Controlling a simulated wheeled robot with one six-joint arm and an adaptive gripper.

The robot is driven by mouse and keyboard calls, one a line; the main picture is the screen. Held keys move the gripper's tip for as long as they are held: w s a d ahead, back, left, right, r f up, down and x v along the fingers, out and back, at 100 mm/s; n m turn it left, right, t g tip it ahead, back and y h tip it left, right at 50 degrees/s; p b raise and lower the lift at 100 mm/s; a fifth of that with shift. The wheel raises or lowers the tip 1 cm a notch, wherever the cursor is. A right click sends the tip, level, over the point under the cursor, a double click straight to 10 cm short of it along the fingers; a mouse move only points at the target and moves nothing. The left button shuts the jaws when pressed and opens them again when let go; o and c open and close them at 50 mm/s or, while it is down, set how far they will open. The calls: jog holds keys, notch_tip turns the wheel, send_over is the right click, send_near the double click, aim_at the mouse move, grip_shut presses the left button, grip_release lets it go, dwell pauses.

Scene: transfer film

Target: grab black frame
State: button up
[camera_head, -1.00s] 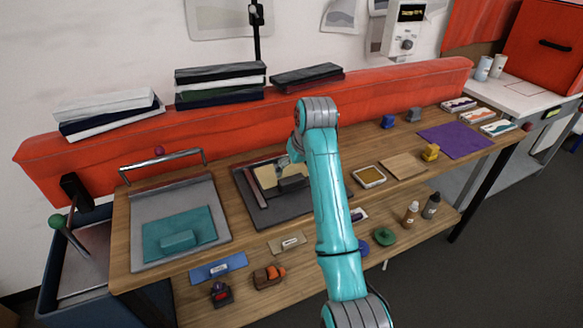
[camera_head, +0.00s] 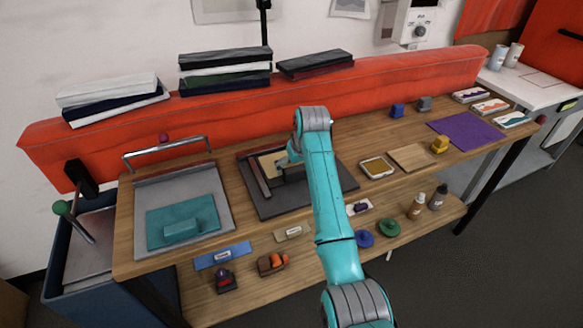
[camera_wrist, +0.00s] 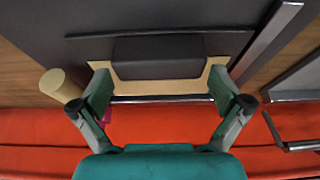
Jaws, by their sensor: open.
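The black frame looks like a flat dark plate with a raised dark block on it. In the wrist view the black frame (camera_wrist: 158,57) lies over a tan board (camera_wrist: 180,88) on the dark base. My gripper (camera_wrist: 159,84) is open, with one fingertip on each side of the block's near end. I cannot tell whether the fingers touch it. In the head view my gripper (camera_head: 288,160) is low over the dark base plate (camera_head: 265,205) on the bench, and my arm hides part of the frame there.
A grey tray (camera_head: 222,228) with a teal plate and block (camera_head: 180,222) stands to the left. An ink pad (camera_head: 377,167) and a wooden board (camera_head: 412,157) are on the right. A red beam (camera_head: 250,112) runs behind the bench, with book-like stacks (camera_head: 225,70) on top.

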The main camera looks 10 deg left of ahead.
jog(key=shift+w+a+f, duration=0.15)
jog(key=shift+w+f, duration=0.15)
jog(key=shift+f, duration=0.35)
jog(key=c, duration=1.1)
